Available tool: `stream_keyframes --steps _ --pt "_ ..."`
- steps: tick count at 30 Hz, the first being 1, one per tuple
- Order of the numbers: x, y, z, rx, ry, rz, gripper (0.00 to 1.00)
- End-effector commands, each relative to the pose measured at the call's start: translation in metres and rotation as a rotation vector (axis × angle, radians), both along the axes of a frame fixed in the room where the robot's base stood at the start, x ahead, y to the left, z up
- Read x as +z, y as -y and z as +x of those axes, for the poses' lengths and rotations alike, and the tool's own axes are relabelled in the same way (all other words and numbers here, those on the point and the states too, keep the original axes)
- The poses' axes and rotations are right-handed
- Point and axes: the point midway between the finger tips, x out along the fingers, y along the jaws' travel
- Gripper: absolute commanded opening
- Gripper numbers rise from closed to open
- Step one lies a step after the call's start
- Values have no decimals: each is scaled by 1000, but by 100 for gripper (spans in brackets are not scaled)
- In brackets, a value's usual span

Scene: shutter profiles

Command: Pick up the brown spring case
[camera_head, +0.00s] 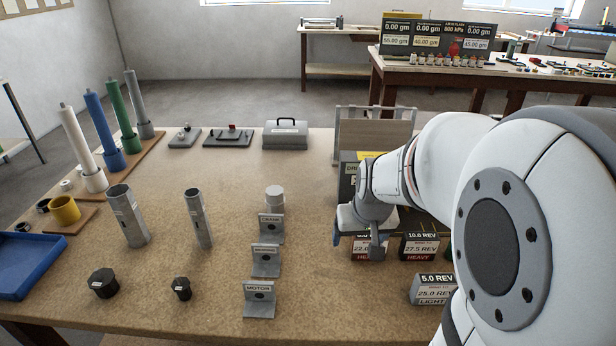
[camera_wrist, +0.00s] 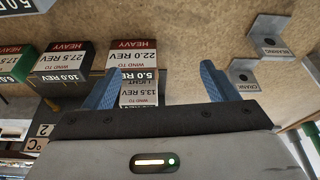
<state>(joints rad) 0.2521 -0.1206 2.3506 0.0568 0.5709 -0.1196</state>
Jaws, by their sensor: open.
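My gripper (camera_head: 359,240) is open, pointing down over the right side of the table among labelled spring cases. In the wrist view its two blue fingers (camera_wrist: 160,82) are apart. A case with a red HEAVY band and 22.0 REV label (camera_wrist: 133,58) shows between them, nearer the left finger and apart from it. In the head view a HEAVY case (camera_head: 366,250) is partly hidden by the gripper. Which case is the brown one I cannot tell for sure, since mostly labels show.
Close by stand a 10.0 REV case (camera_head: 420,247) and a LIGHT case (camera_head: 433,290). Grey brackets (camera_head: 266,262) stand to the left. Tubes (camera_head: 127,216), coloured rods (camera_head: 104,127) and a blue tray (camera_head: 28,265) are further left.

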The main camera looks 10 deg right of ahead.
Motion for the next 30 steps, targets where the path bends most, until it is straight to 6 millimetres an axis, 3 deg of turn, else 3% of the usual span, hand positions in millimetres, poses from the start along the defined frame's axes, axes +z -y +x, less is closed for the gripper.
stream_keyframes --steps 3,7,9,30 --pt "-24 31 27 -55 18 -5 90" --pt "-38 52 43 -90 38 -12 100" --pt "-43 59 47 -100 44 -14 100" --pt "-111 67 74 -103 46 -15 100"
